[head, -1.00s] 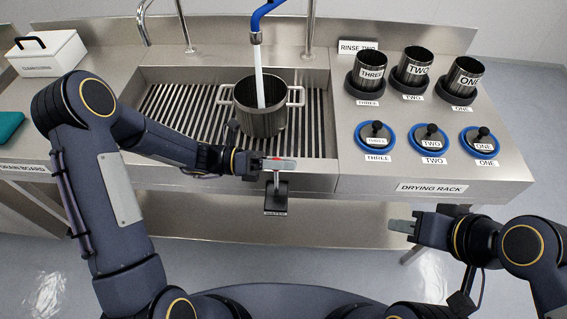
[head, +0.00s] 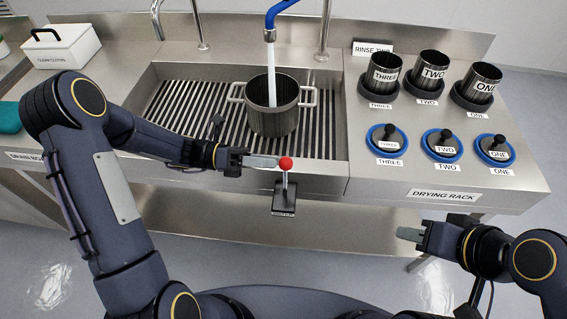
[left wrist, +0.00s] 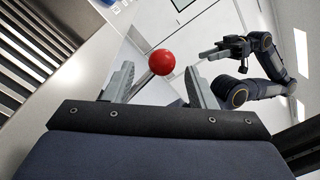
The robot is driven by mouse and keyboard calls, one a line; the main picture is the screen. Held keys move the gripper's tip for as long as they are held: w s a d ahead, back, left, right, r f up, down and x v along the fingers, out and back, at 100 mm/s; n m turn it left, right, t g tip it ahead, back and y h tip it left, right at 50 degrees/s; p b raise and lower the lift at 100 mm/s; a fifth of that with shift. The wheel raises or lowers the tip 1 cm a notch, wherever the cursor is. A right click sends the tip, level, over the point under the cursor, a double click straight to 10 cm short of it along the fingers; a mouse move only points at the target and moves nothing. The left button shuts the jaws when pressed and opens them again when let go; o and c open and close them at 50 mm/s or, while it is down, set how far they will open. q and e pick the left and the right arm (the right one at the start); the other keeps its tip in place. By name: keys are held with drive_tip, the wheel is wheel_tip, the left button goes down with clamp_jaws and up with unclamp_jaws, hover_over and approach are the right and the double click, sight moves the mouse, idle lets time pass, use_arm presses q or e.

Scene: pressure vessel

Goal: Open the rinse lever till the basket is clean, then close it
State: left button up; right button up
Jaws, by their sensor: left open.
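The lever has a red ball knob (head: 286,163) on a thin metal stem, rising from a black labelled base (head: 285,198) on the sink's front face. Water (head: 271,75) runs from the blue-necked tap into the dark metal basket (head: 272,110), a two-handled pot on the sink grating. My left gripper (head: 264,161) is open just left of the knob. In the left wrist view the knob (left wrist: 162,62) shows at the fingertips, apparently not clamped. My right gripper (head: 410,234) hangs in front of the counter, apparently empty; its jaw opening is unclear. The basket's inside is mostly hidden.
Labelled dark cups (head: 430,72) stand at the right behind blue-ringed lids (head: 441,143) with black knobs. A white cloth box (head: 60,48) and a teal cloth (head: 9,117) are at the left. The sink grating (head: 185,105) is otherwise clear.

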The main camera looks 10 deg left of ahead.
use_arm(q)
drive_tip(key=shift+a, duration=0.75)
